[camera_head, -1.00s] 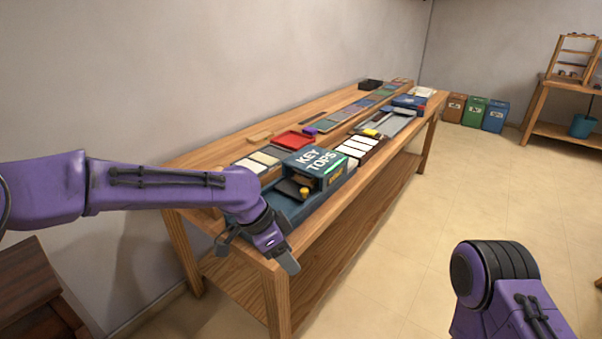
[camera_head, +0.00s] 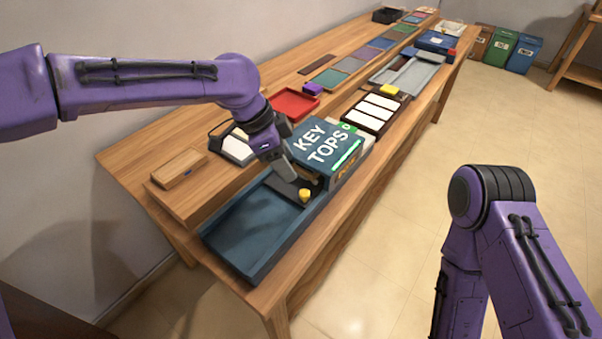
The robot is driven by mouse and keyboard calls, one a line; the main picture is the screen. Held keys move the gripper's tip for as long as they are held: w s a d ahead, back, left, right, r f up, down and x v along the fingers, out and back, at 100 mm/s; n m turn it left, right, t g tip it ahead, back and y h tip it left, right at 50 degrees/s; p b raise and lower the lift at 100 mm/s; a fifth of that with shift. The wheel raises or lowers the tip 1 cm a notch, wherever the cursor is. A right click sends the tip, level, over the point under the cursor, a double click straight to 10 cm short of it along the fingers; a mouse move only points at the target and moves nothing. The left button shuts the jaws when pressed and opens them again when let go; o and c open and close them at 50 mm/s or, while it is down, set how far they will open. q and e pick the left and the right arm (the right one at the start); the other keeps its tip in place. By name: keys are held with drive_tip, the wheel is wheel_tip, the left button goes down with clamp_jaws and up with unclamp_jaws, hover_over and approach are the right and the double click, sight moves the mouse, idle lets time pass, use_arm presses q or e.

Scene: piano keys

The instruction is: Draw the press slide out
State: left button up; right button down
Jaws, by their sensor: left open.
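The press is a blue box (camera_head: 325,145) lettered KEY TOPS, with a green strip on its side, standing on the bench. A dark slide (camera_head: 287,190) with a yellow knob (camera_head: 305,195) sticks out of its near side, over the blue tray (camera_head: 240,237). My left gripper (camera_head: 285,168) is open and points down over the slide, just left of the press opening and up and left of the knob. It hides part of the slide, and I cannot tell whether it touches. My right arm shows at the lower right, but its gripper is out of view.
A wooden block (camera_head: 180,168) lies left of the blue tray. A red tray (camera_head: 295,103), a purple block (camera_head: 313,89) and a dark rack of white key tops (camera_head: 375,110) stand behind the press. The blue tray's near part is empty.

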sight(303, 193)
use_arm(q)
drive_tip(key=f, duration=0.1)
drive_tip(key=s+d+f, duration=0.1)
drive_tip(key=f, duration=0.1)
drive_tip(key=s+d+f, duration=0.1)
drive_tip(key=shift+s+d+f, duration=0.1)
drive_tip(key=shift+f, duration=0.15)
drive_tip(key=f, duration=0.1)
drive_tip(key=w+f, duration=0.1)
drive_tip(key=w+d+f, duration=0.1)
drive_tip(key=shift+f, duration=0.25)
drive_tip(key=shift+s+r, duration=0.2)
drive_tip(key=shift+s, duration=0.25)
drive_tip(key=shift+c, duration=0.4)
drive_tip(key=shift+w, duration=0.1)
clamp_jaws()
use_arm(e)
drive_tip(key=shift+s+r, duration=0.2)
drive_tip(key=shift+s, duration=0.45)
